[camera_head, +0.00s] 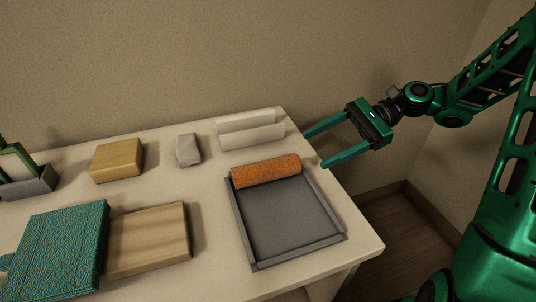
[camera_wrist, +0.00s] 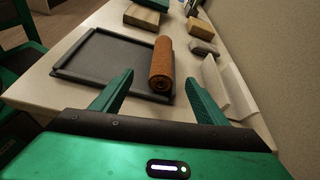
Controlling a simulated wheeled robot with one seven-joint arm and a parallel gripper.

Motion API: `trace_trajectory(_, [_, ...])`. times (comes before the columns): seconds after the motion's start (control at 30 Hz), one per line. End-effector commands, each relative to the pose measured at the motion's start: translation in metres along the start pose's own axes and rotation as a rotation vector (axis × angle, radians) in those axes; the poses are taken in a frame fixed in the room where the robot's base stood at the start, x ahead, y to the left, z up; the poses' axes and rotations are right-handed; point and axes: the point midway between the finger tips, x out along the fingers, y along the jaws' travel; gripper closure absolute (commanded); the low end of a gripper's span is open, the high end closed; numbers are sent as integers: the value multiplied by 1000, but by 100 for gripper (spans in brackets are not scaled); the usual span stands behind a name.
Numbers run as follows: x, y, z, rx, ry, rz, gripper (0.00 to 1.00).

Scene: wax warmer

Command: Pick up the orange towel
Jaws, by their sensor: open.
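The orange towel (camera_head: 265,171) is rolled into a cylinder and lies along the back edge of a grey tray (camera_head: 290,220) on the table. In the wrist view the towel roll (camera_wrist: 161,62) lies beyond my fingertips, between the lines of the two fingers, with its near end facing me. My gripper (camera_head: 314,149) is open and empty, at the right end of the table, to the right of the towel and apart from it. In the wrist view both fingers of my gripper (camera_wrist: 158,78) show, spread wide.
A white angled holder (camera_head: 250,130) stands just behind the towel. A small grey block (camera_head: 188,150), a wooden block (camera_head: 117,160), a wooden board (camera_head: 148,238) and a teal textured item (camera_head: 62,248) lie to the left. The wall runs close behind the table.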

Motion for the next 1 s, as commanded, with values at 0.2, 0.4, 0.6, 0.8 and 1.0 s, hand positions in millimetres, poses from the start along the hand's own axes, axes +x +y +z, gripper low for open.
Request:
trace_trajectory(0.2, [17, 1, -1, 4, -1, -4, 33])
trace_trajectory(0.4, [42, 1, -3, 4, 0, -8, 33])
trace_trajectory(0.6, [53, 1, -4, 5, 1, -10, 33])
trace_trajectory(0.8, [79, -1, -10, 5, 0, -7, 33])
trace_trajectory(1.0, [99, -1, -11, 4, 1, -10, 33])
